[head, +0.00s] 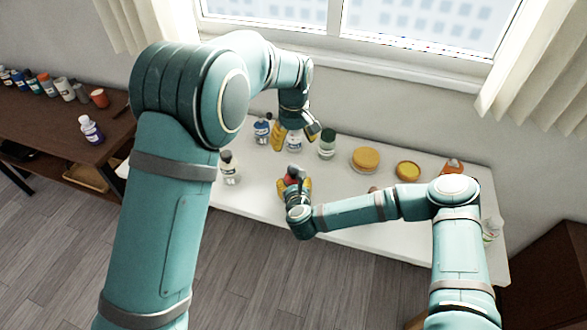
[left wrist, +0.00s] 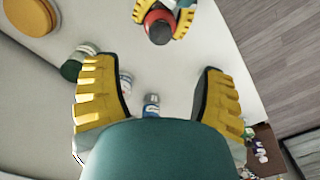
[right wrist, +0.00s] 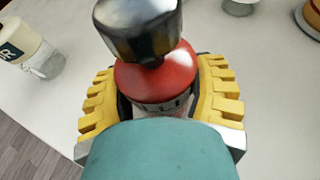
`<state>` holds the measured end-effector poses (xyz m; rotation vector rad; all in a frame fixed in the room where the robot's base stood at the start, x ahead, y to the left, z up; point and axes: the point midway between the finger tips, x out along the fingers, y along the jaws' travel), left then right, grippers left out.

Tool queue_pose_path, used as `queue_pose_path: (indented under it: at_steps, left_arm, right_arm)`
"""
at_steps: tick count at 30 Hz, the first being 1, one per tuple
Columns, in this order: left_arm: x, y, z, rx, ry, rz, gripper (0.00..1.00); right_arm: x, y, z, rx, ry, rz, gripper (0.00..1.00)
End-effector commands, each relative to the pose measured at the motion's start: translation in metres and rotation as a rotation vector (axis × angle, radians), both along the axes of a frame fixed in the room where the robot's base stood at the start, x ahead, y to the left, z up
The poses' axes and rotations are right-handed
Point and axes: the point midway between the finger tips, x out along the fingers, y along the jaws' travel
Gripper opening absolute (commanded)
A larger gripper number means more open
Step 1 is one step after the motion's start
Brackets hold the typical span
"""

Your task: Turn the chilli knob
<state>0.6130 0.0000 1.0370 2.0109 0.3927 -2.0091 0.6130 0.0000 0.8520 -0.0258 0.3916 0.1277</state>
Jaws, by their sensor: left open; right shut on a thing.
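The chilli grinder is a red-topped container (right wrist: 155,78) with lettering partly hidden below the red part. Its dark shiny knob (right wrist: 138,28) is on top. My right gripper (head: 294,187) is shut around the body, with a yellow-padded finger on each side; the red part also shows in the left wrist view (left wrist: 159,22). The grinder looks upright at the white table's front part. My left gripper (head: 297,132) is open and empty above the table, behind the grinder and apart from the knob. Its two yellow fingers (left wrist: 155,72) are spread wide.
The white table (head: 335,190) holds a pale bottle (head: 229,168) left of the grinder, a blue-labelled bottle (head: 262,131), a green-lidded jar (head: 327,145) and yellow-lidded containers (head: 366,158) behind. A brown side table (head: 60,125) stands at left. The window wall is behind.

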Motion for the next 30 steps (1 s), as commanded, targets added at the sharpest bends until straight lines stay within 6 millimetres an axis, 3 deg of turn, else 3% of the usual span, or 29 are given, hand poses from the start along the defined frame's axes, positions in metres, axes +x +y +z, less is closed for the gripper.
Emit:
queue_pose_path:
  at_steps: [18,30]
  left_arm:
    - [-0.001,0.000,-0.102,0.001,0.004,-0.001,0.71]
    - [0.000,0.000,-0.115,0.000,0.001,-0.002,0.71]
  right_arm:
    - [0.000,0.000,0.000,0.000,-0.001,0.000,0.19]
    - [0.000,0.000,0.000,0.000,-0.001,0.000,0.19]
